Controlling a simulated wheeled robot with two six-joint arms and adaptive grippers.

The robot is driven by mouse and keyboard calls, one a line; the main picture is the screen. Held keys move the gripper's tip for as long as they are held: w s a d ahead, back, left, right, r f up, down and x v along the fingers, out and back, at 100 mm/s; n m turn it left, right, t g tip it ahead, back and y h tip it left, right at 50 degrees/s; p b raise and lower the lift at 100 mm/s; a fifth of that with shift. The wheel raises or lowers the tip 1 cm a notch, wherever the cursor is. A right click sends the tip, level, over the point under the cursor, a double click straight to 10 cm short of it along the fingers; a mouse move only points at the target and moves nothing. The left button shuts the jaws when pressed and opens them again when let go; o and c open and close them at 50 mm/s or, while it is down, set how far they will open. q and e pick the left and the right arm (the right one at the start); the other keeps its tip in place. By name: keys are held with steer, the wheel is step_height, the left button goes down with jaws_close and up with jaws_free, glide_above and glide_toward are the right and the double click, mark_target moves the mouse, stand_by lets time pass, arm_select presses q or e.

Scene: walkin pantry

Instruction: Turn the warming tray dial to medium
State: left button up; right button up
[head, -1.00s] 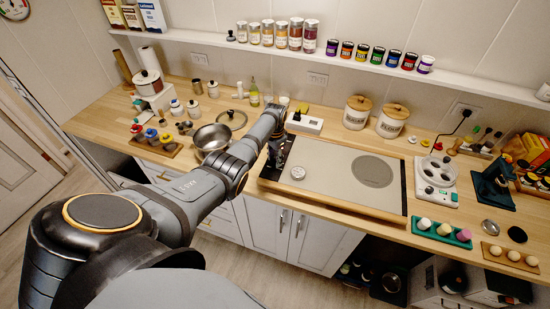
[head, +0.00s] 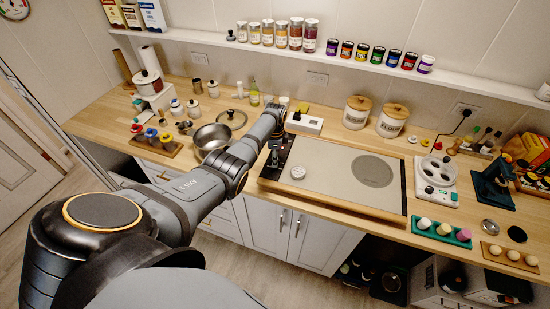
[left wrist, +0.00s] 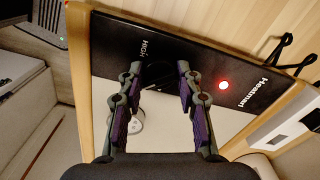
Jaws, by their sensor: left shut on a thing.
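The warming tray (head: 335,166) is a pale flat plate with a wooden edge and a black control strip, set on the counter. In the left wrist view the strip (left wrist: 252,90) carries the word HIGH, a lit red lamp (left wrist: 224,85) and the name Heatman. My left gripper (head: 273,160) is over the strip at the tray's left end. In the left wrist view my gripper's fingers (left wrist: 160,84) are on either side of the dark dial (left wrist: 163,77) and shut on it. The dial's pointer and the medium mark cannot be made out. My right gripper is out of view.
A metal bowl (head: 211,138) is to the left, two lidded canisters (head: 392,121) behind, and an egg cooker (head: 436,180) to the right.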

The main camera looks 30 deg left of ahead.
arm_select(q)
steer(key=shift+w+r, duration=0.15)
stand_by(0.3)
steer(key=o, duration=0.9)
steer(key=shift+c, duration=0.2)
steer(key=o, duration=0.3)
steer(key=shift+r, duration=0.2)
step_height(320, 180, up, 11)
steer(key=shift+r, duration=0.2)
